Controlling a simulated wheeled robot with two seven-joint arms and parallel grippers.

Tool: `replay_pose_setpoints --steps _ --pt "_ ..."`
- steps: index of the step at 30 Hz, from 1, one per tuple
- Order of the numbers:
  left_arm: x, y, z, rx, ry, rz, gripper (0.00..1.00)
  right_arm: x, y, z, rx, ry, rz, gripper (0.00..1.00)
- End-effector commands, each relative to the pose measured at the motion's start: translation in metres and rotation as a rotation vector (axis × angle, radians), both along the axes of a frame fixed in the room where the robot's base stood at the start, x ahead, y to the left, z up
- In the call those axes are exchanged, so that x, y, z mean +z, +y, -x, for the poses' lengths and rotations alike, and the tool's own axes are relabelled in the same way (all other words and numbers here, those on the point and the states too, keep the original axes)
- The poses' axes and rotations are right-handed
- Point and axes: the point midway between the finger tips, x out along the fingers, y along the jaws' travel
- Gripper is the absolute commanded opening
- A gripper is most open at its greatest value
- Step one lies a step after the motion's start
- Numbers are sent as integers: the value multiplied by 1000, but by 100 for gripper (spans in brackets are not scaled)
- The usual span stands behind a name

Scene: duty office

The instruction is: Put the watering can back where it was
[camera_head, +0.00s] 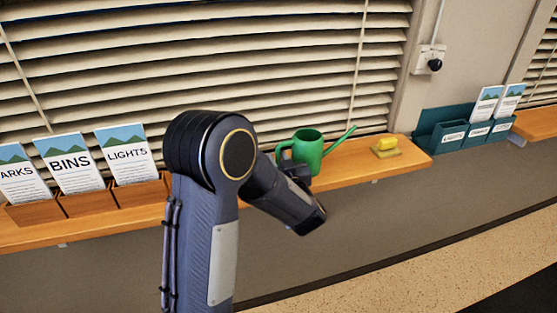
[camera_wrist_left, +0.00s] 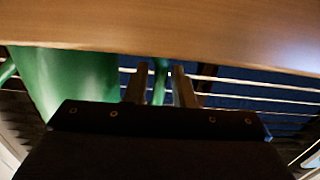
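The green watering can (camera_head: 308,152) stands upright on the wooden sill in the head view, its spout pointing up to the right. In the left wrist view its green body (camera_wrist_left: 75,80) fills the left side, with the wooden surface across the top of the picture. My left gripper (camera_wrist_left: 159,70) has its two fingers on either side of the can's thin green handle, with gaps showing beside the handle. In the head view my left arm hides the fingers and part of the handle. My right gripper is out of view.
A yellow sponge (camera_head: 387,144) lies on the sill right of the can. A teal holder (camera_head: 447,137) with leaflets stands further right. Wooden leaflet boxes (camera_head: 88,203) line the left. Blinds (camera_head: 200,60) hang behind the sill.

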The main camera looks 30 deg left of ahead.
Motion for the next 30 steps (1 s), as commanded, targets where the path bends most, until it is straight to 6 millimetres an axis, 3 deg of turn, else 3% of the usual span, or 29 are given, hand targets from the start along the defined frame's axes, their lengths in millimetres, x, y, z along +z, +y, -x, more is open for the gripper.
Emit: replay_pose_setpoints --steps 3,13,30 --pt "0 0 0 0 0 0 34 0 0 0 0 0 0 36" --pt "7 -1 1 0 0 0 34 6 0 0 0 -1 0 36" --pt "4 -82 69 -3 -1 1 34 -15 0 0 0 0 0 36"
